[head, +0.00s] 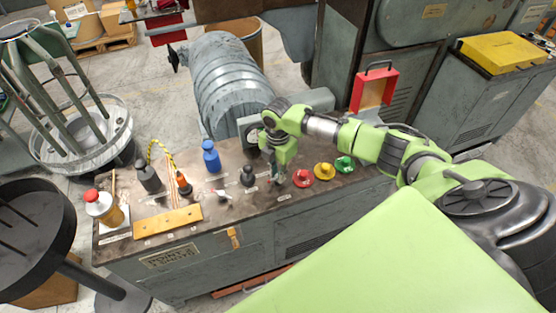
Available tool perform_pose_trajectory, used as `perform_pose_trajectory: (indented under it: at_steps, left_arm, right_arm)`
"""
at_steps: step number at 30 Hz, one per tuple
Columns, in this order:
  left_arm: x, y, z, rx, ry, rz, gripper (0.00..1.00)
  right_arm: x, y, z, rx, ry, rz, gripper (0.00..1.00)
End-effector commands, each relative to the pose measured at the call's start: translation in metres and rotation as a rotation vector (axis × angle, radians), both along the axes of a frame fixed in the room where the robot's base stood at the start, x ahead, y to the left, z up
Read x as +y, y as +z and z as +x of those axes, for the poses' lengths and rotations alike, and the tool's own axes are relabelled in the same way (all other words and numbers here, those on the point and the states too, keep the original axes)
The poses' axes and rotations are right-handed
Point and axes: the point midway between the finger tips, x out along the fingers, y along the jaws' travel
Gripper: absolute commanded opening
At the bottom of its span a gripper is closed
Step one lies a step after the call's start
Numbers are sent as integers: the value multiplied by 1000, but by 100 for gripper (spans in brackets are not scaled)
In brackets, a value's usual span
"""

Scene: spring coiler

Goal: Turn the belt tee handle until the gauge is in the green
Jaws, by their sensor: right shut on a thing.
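My right gripper (279,172) reaches down to the bench top from the right, near its back edge. It is shut on a small grey upright part that I take to be the belt tee handle; the fingers hide most of it. A round face that looks like the gauge (253,135) sits on a grey housing just behind and left of my gripper. My wrist partly covers it, and its needle and colours are too small to read. My left gripper is out of view.
Red (302,178), yellow (324,171) and green (345,165) knobs stand close to the right of my gripper. A black knob (248,176) and a blue bottle (211,157) stand to its left. A large grey motor (232,85) lies behind the bench.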

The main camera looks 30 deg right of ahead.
Motion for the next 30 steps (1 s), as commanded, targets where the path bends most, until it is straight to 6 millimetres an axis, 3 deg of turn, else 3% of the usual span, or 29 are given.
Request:
perform_pose_trajectory:
  at_steps: [4,5,6,7,20,30]
  left_arm:
    - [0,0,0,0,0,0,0]
    - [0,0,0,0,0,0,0]
    - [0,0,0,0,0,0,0]
    - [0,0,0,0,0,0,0]
    - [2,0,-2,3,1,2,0]
    - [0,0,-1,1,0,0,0]
  right_arm:
    - [1,2,2,-4,0,3,0]
    - [1,2,2,-4,-1,3,17]
    - [1,2,2,-4,-1,3,27]
    - [1,2,2,-5,-1,2,31]
    - [0,8,1,-3,-1,1,31]
    - [0,74,2,-6,0,1,31]
